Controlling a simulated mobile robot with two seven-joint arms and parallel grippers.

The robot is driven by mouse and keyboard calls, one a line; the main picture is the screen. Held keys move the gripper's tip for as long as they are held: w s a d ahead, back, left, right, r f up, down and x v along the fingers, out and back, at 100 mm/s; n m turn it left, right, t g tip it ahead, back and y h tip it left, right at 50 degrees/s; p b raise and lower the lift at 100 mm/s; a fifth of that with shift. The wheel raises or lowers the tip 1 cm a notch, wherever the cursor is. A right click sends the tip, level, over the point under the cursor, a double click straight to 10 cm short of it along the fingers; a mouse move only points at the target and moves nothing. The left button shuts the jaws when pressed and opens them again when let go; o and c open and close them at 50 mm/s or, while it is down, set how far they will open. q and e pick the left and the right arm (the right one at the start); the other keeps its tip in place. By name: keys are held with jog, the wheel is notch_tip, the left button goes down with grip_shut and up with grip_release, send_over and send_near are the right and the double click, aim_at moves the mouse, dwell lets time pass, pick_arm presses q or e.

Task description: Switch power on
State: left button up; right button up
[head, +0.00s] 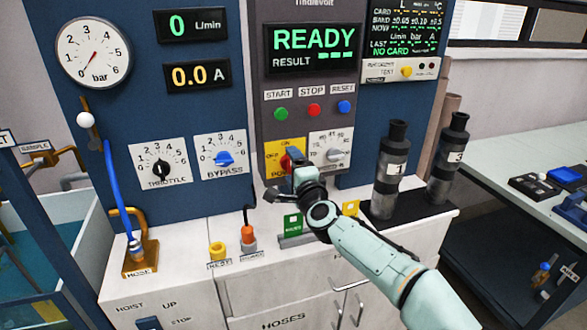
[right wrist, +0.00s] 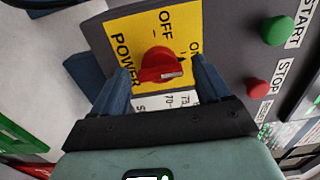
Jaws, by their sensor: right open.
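The power switch is a red knob (right wrist: 160,66) on a yellow plate (right wrist: 133,27) marked OFF, ON and POWER. In the right wrist view the knob's white mark lies on its right side, the side of the ON label, away from OFF. My right gripper (right wrist: 163,76) is open, with one blue finger on each side of the knob and a gap to it on both sides. In the head view my right gripper (head: 292,164) covers much of the yellow plate (head: 270,154) and most of the knob. My left gripper is not in view.
The start (head: 281,114), stop (head: 314,110) and reset (head: 344,107) buttons sit above the switch. A grey dial (head: 331,150) is close at its right. The screen (head: 313,41) reads READY; the current display (head: 197,76) reads 0.0 A. Two dark cylinders stand right of my arm.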

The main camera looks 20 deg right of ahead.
jog(key=shift+s, duration=0.1)
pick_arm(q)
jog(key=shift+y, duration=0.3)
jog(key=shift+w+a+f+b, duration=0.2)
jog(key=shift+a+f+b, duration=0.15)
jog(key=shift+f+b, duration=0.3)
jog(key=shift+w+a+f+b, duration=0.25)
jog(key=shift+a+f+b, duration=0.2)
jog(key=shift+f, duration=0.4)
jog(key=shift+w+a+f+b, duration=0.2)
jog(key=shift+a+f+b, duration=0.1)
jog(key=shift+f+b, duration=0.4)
pick_arm(e)
jog(key=s, duration=1.3)
jog(key=shift+d, duration=0.25)
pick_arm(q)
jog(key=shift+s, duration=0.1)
pick_arm(e)
jog(key=shift+s, duration=0.1)
